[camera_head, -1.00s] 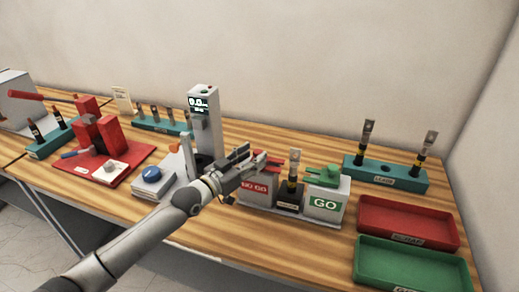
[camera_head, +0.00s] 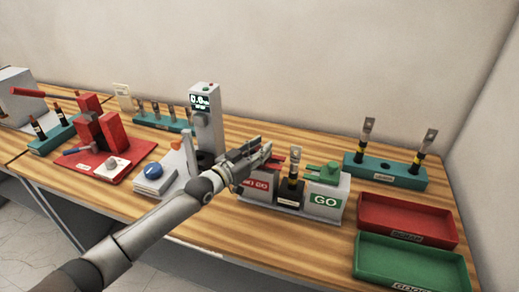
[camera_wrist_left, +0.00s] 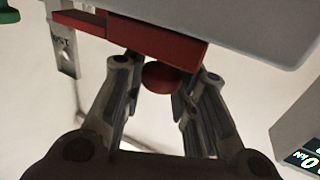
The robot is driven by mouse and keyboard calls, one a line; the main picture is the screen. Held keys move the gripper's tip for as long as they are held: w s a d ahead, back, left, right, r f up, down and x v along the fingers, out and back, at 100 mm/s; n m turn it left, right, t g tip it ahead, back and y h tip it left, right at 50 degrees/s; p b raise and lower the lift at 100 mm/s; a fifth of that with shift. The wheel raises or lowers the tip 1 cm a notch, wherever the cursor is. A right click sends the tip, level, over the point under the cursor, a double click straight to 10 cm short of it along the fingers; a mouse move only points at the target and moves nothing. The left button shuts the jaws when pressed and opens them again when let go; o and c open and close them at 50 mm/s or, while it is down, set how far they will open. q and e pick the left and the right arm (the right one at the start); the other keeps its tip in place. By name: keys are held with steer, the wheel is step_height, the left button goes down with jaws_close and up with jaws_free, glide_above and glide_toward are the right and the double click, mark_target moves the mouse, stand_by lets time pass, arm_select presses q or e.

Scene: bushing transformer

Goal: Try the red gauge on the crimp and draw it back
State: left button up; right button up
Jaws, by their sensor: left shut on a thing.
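My left gripper (camera_head: 264,150) is shut on the round knob of the red gauge (camera_wrist_left: 160,77), which shows between its two fingers in the left wrist view. In the head view the gripper is above the NO GO block (camera_head: 258,187) and hides much of the red gauge (camera_head: 278,160). The gauge's prongs reach to the flat metal lug (camera_wrist_left: 63,45); whether they touch or straddle it I cannot tell. The lug's terminal (camera_head: 291,187) stands upright in a dark holder between the NO GO and GO blocks. My right gripper is not in view.
The green gauge (camera_head: 322,169) lies on the GO block (camera_head: 325,200), just right of the lug. A tester with a display (camera_head: 204,115) stands behind my left arm. Red (camera_head: 408,238) and green (camera_head: 395,280) trays and a teal rack (camera_head: 385,175) are at the right.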

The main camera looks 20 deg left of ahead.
arm_select(q)
steer(key=shift+d+p, duration=0.4)
steer(key=shift+d, duration=0.6)
jaws_close()
steer(key=o, duration=1)
jaws_free()
steer(key=shift+o, duration=0.2)
steer(key=v, duration=1.2)
